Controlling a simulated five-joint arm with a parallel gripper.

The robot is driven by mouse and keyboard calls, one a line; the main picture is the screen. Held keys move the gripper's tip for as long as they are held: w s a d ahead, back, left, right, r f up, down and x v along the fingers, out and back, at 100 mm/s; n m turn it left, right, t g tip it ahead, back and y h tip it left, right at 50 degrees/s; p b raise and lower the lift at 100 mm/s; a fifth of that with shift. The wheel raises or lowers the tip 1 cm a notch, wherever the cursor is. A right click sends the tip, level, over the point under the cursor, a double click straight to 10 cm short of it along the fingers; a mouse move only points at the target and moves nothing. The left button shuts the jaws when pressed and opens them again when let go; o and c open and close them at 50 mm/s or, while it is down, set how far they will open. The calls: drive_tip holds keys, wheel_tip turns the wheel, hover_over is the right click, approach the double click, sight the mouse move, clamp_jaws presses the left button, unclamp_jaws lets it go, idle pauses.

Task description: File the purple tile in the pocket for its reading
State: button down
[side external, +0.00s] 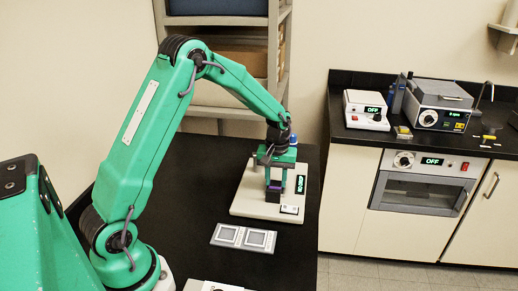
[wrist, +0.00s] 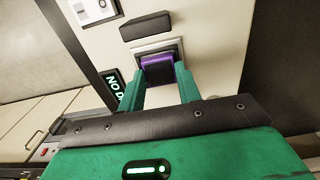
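The purple tile (wrist: 158,62) is between the fingertips of my gripper (wrist: 160,82) in the wrist view, over a pale-rimmed dark square on the cream profiler base (wrist: 205,40). The fingers stand at the tile's two sides; I cannot tell whether they press on it. In the side view my gripper (side external: 275,180) points down over the base (side external: 242,200), with a dark purple patch (side external: 273,191) at its tips. A grey tray with two square pockets (side external: 243,237) lies on the black table in front of the base; both pockets look empty.
The base carries a green-lit display (side external: 301,184), partly readable as "NO D" in the wrist view, and a white label (side external: 290,209). A dark block (wrist: 146,25) is beside the tile. A shelf (side external: 235,50) stands behind; a counter with instruments (side external: 440,105) is at right.

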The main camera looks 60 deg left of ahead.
drive_tip(key=shift+r, duration=0.2)
drive_tip(key=shift+r, duration=2.8)
drive_tip(key=s+d+f, duration=0.1)
drive_tip(key=s+d, duration=0.2)
drive_tip(key=s, duration=0.7)
drive_tip(key=s+d+f, duration=0.1)
drive_tip(key=s+d, duration=0.2)
drive_tip(key=s, duration=0.8)
drive_tip(key=shift+f, duration=0.15)
hover_over(227, 235)
drive_tip(key=shift+f, duration=2.45)
drive_tip(key=shift+f, duration=0.75)
